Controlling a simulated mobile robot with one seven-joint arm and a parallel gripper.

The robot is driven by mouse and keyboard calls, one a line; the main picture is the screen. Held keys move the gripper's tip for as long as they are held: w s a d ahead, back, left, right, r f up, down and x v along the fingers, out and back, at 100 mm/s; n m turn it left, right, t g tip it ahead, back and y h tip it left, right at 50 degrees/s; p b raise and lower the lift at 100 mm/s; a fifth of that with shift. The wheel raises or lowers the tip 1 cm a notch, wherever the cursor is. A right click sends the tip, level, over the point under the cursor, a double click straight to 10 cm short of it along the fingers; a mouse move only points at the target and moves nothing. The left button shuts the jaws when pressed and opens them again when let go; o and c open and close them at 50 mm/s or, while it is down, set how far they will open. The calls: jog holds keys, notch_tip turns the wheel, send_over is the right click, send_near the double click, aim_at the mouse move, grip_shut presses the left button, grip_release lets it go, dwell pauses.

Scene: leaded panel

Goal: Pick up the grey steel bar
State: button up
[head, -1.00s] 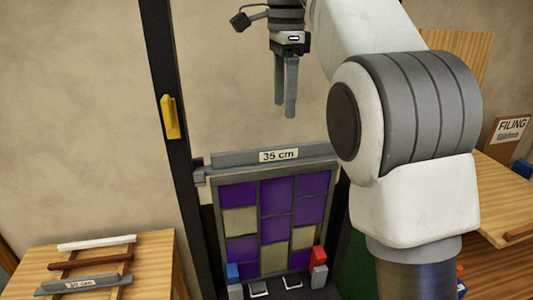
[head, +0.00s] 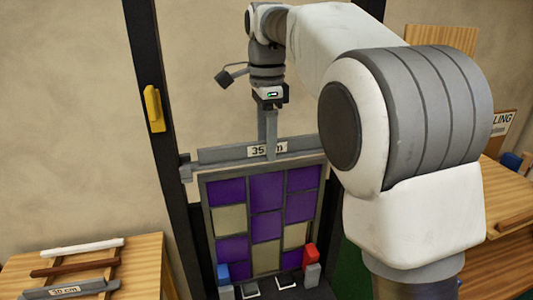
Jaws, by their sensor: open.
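A grey bar labelled "35 cm" (head: 222,155) lies level along the top of the leaded panel (head: 204,190), which has purple and beige panes in a grey frame. My gripper (head: 266,152) is open and points down at the middle of this bar. One finger hangs in front of the bar and covers part of its label. The other finger's tip is hidden, seemingly behind the bar. I cannot tell whether the fingers touch it. A second grey bar, labelled "30 cm" (head: 95,287), lies on the wooden table (head: 142,263) at the lower left.
A white bar (head: 82,247) and a brown bar (head: 75,267) lie on supports by the 30 cm bar. Dark uprights flank the panel; the left one carries a yellow handle (head: 154,109). Blue (head: 223,271) and red (head: 310,254) blocks sit at the panel's foot. Wooden furniture stands right.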

jog(key=shift+f, duration=0.4)
jog(key=shift+c, duration=0.3)
grip_shut()
jog(key=shift+r, duration=0.1)
dwell(0.8)
